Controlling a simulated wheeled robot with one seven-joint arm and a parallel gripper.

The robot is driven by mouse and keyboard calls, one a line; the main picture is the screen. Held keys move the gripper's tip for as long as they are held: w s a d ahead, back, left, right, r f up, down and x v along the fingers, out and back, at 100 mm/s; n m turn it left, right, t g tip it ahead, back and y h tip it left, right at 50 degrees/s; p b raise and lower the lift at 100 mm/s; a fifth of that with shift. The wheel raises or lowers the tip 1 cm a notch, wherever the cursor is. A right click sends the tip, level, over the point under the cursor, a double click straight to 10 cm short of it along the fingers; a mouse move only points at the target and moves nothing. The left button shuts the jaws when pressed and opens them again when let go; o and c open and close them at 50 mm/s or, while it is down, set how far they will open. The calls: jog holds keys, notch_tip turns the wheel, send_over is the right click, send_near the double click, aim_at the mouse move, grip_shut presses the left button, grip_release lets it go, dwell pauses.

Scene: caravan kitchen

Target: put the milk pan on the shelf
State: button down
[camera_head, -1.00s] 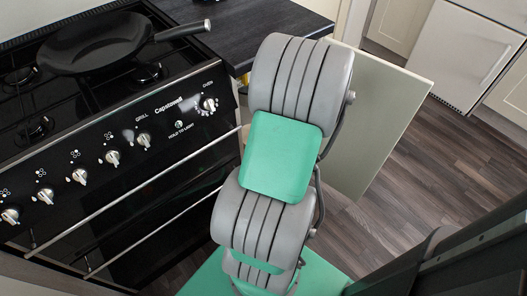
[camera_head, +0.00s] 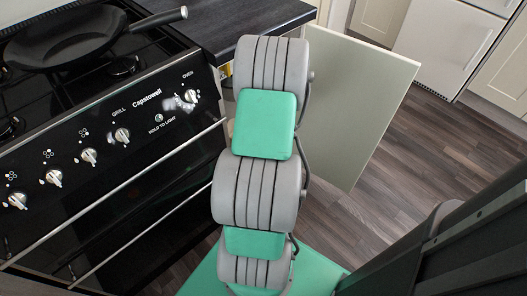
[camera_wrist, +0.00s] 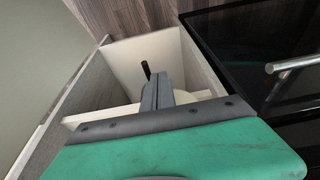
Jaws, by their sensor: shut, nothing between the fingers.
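My gripper (camera_wrist: 158,92) shows in the wrist view with its dark fingers together and empty. It points into an open cabinet with cream inner walls (camera_wrist: 130,58). A short black handle (camera_wrist: 146,70) stands just beyond the fingers; it may belong to the milk pan, whose body I cannot make out. A cream ledge (camera_wrist: 100,115), perhaps the shelf, crosses the cabinet at the left. In the head view, my arm hides the gripper and the cabinet's inside.
An open pale cabinet door (camera_head: 350,110) stands right of my arm. A black cooker (camera_head: 120,150) with knobs and rails is at the left, bearing a black frying pan (camera_head: 70,42). A dark worktop (camera_head: 235,22) is above the cabinet. Wood floor (camera_head: 430,135) is clear at the right.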

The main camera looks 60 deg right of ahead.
jog(key=shift+w, duration=0.15)
jog(key=shift+w+d, duration=0.2)
jog(key=shift+w, duration=0.55)
jog(key=shift+w+d, duration=0.2)
jog(key=shift+w, duration=0.55)
